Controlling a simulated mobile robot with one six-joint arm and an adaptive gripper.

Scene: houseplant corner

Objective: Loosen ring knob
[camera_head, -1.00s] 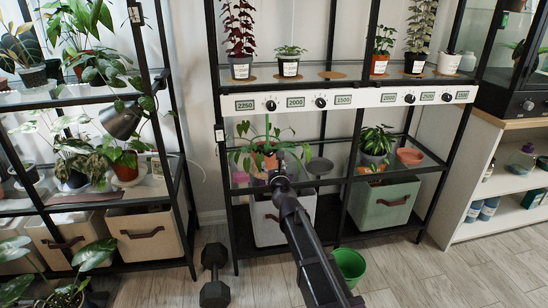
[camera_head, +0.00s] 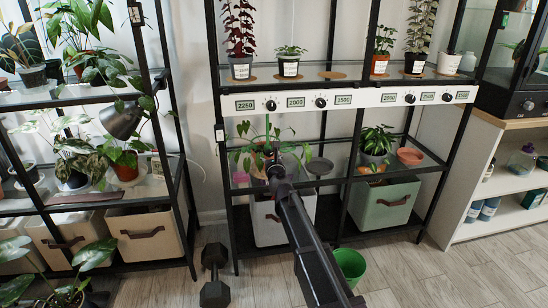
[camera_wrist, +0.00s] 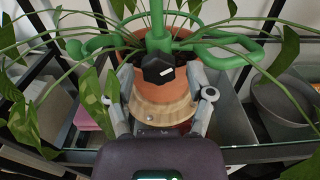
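A black faceted knob (camera_wrist: 158,70) sits on the front of a green plant support ring (camera_wrist: 215,42), by its green upright stake (camera_wrist: 158,30). The ring surrounds a leafy plant in a terracotta pot (camera_wrist: 185,80). My gripper (camera_wrist: 156,78) is open in the wrist view, with one finger on each side of the knob and a gap on both sides. A round wooden piece (camera_wrist: 160,110) shows below the knob between the fingers. In the head view my gripper (camera_head: 272,155) is in front of the potted plant (camera_head: 247,160) on the middle shelf; the knob is hidden there.
A white strip with dials and number labels (camera_head: 345,100) crosses the rack above. A grey dish (camera_head: 318,166) stands right of the plant. A black post (camera_head: 223,150) stands left. A green bucket (camera_head: 349,264) and a dumbbell (camera_head: 214,275) are on the floor.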

